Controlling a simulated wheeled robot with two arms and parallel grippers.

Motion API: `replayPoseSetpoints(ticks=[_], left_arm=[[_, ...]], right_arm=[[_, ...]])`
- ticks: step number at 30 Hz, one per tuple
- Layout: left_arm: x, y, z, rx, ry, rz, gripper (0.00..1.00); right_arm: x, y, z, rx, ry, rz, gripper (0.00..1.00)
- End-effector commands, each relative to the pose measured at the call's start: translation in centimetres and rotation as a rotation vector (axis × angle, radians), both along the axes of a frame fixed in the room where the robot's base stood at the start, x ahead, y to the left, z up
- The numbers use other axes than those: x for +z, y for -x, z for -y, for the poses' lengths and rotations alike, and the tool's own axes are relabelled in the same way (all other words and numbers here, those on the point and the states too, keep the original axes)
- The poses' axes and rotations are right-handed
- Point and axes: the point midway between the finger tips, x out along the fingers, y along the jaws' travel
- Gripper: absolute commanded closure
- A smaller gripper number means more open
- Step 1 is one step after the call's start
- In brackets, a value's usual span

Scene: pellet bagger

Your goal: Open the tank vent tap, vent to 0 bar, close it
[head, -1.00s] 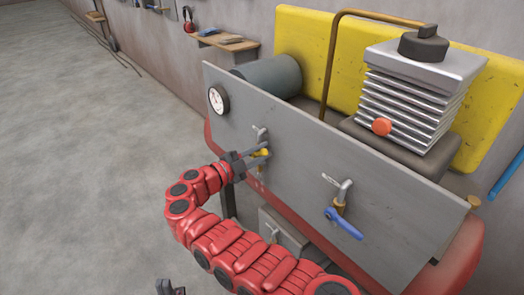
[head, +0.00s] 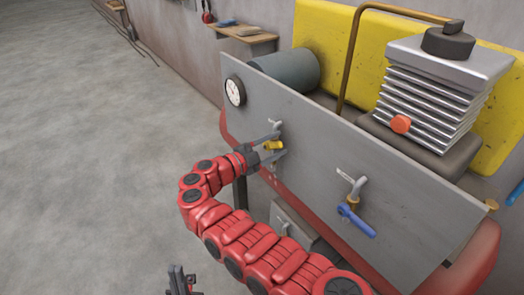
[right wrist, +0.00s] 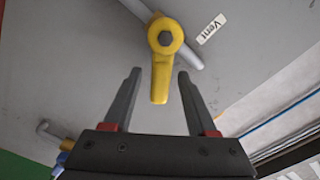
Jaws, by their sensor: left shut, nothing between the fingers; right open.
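The yellow vent tap (head: 274,145) sits on the grey panel (head: 310,140), under a grey pipe stub. In the right wrist view its lever (right wrist: 160,85) points down towards my gripper, at an angle to the grey pipe behind it, beside a "Vent" label (right wrist: 212,27). My right gripper (head: 280,146) is open, with its fingers on either side of the lever and gaps showing on both sides. A round white pressure gauge (head: 235,91) is at the panel's left end; its reading is too small to tell. My left gripper (head: 180,275) is shut and empty, low in the head view.
A second tap with a blue lever (head: 356,220) is to the right on the panel. Behind stand a finned compressor head (head: 430,95) with an orange knob (head: 401,124) and a brown pipe (head: 352,60). Open floor (head: 90,180) lies to the left.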

Motion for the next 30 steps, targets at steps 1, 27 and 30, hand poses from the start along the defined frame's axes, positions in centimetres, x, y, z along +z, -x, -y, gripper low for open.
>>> replayPoseSetpoints(ticks=[1,27,30], left_arm=[[-0.2,0.0,0.0,0.000,0.000,0.000,1.00],[-9.3,0.0,0.0,0.000,0.000,0.000,1.00],[-9.3,0.0,0.0,0.000,0.000,0.000,1.00]], right_arm=[[-0.1,0.3,-0.5,0.004,0.000,0.000,0.43],[-0.2,10.0,-13.8,0.003,-0.001,-0.001,0.43],[-0.1,10.1,-13.9,0.002,0.000,-0.001,0.43]])
